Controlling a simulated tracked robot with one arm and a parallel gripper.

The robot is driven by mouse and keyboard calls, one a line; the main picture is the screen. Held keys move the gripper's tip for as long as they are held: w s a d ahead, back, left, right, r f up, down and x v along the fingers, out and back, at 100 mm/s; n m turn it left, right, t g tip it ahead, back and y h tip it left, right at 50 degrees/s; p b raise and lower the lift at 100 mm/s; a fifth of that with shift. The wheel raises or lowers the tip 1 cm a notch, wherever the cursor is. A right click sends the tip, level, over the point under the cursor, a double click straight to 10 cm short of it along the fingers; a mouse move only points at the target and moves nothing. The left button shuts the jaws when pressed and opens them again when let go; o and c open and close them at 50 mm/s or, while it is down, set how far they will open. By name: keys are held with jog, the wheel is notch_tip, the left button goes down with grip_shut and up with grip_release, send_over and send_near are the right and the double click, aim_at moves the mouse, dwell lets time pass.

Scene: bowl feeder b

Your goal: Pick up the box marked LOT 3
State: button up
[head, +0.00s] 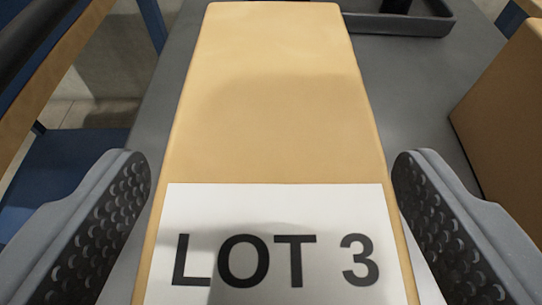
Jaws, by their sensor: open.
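The box marked LOT 3 (275,120) is tan, with a white label (275,215) in black letters on its near part. It fills the middle of the head view and stands on a grey surface. My gripper (272,185) is open, with one grey dimpled finger on the left of the box and one on the right. A narrow gap shows between each finger and the box's sides near the fingertips. The near end of the box is cut off by the bottom of the picture.
Another brown box (505,115) stands at the right edge. A dark grey tray (400,25) lies at the back right. Blue frame parts and a wood-coloured edge (60,70) are at the left.

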jog(key=c, duration=1.4)
jog(key=shift+r, duration=0.1)
jog(key=shift+r+p, duration=0.3)
jog(key=shift+r, duration=0.2)
notch_tip(320, 180, up, 3)
jog(key=shift+s+d+p, duration=0.1)
jog(key=shift+p, duration=0.6)
jog(key=s+p, duration=0.4)
jog(key=s, duration=1.1)
jog(key=shift+s+r, duration=0.25)
jog(key=shift+r, duration=0.2)
